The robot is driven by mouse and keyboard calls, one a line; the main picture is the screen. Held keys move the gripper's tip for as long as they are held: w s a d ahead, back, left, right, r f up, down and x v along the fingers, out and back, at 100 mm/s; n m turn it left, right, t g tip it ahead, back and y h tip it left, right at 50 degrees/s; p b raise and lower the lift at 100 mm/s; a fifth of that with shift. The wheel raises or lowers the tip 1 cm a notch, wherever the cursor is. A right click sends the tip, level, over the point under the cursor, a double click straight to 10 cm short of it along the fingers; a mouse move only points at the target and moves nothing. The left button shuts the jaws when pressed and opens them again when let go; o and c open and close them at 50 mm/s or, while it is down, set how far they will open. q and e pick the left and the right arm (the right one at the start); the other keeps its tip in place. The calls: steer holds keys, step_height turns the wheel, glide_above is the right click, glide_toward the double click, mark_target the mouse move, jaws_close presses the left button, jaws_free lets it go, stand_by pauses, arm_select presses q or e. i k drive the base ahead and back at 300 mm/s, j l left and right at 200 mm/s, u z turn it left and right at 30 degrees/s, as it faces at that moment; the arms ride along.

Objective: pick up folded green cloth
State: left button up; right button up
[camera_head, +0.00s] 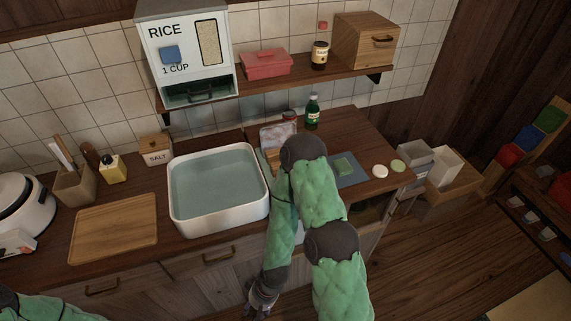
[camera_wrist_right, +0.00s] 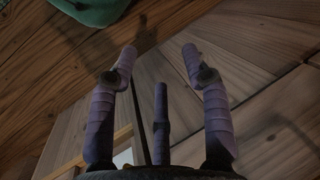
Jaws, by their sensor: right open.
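A small flat green piece, which looks like the folded green cloth (camera_head: 344,166), lies on a blue-grey mat (camera_head: 352,180) on the counter, right of the sink in the head view. My right arm is in front of the mat's left part. My right gripper (camera_head: 262,301) hangs low in front of the cabinet doors, below the counter and well away from the cloth. In the right wrist view, the right gripper (camera_wrist_right: 160,75) has its fingers spread with nothing between them. The cloth cannot be made out there. My left gripper is out of the head view.
The sink (camera_head: 218,219) holds water. A white disc (camera_head: 380,171) and a green disc (camera_head: 398,165) lie right of the mat. A green bottle (camera_head: 312,112) stands behind. A wooden board (camera_head: 113,245) lies left. A shelf (camera_head: 290,82) overhangs the counter's back.

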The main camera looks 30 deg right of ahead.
mark_target(341, 166)
steer(key=z, duration=1.7)
